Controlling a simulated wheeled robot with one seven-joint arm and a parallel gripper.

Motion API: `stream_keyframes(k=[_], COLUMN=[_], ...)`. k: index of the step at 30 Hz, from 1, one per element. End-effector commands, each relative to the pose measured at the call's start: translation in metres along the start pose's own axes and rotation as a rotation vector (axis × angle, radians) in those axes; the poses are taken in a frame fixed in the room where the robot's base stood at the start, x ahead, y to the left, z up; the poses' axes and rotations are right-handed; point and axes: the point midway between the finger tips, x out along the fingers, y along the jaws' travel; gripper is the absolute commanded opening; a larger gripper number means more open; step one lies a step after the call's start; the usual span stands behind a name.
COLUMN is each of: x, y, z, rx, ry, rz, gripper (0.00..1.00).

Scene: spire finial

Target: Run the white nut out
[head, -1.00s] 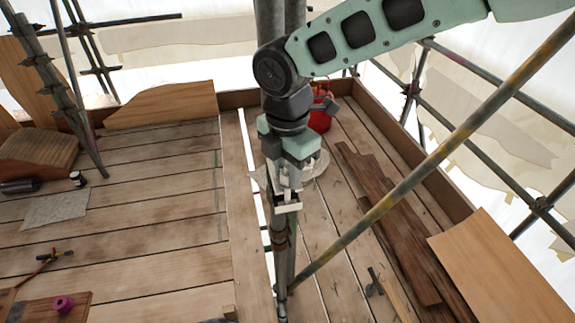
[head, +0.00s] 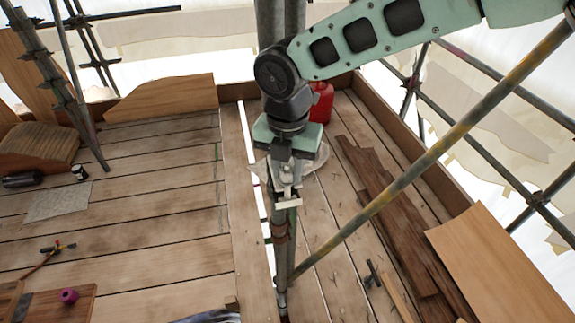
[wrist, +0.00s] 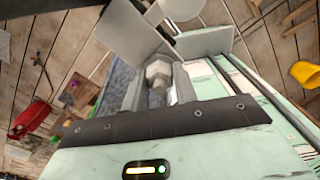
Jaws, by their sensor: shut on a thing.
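My gripper (head: 287,198) hangs beside the upright scaffold pole (head: 280,250) in the middle of the head view. In the wrist view my gripper (wrist: 158,78) is shut on a pale, off-white hex nut (wrist: 158,70), which sits between its two fingers. A greyer round part shows just below the nut, between the fingers. Pale flat plates flank the finger ends. The nut's thread and how far it sits along it are hidden. In the head view the nut cannot be told apart from the gripper's pale parts.
A slanting scaffold tube (head: 400,185) crosses close on the right. A red can (head: 321,102) stands behind my gripper. Dark boards (head: 385,205) lie on the plank deck at right. The left planks (head: 150,240) are mostly clear. A yellow bucket (wrist: 308,74) shows in the wrist view.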

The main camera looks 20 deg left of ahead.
Motion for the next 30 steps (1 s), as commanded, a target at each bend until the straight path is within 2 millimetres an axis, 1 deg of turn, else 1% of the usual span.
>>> stream_keyframes(k=[10, 11, 12, 13, 23, 26, 29, 30], x=[-0.001, -0.001, -0.001, -0.001, -0.002, -0.010, -0.026, -0.034], y=[0.000, 0.000, 0.000, 0.000, 0.000, 0.001, 0.001, 0.001], z=[0.001, 0.001, 0.001, 0.001, 0.001, 0.001, 0.001, 0.001], rx=[-0.001, -0.001, -0.001, -0.001, -0.001, -0.001, 0.000, 0.000], ry=[-0.002, -0.002, -0.002, -0.002, -0.001, -0.003, -0.004, -0.005], rz=[0.001, 0.001, 0.001, 0.001, 0.001, 0.002, 0.004, 0.004], gripper=[0.06, 0.34, 0.45, 0.50, 0.50, 0.50, 0.50, 0.50])
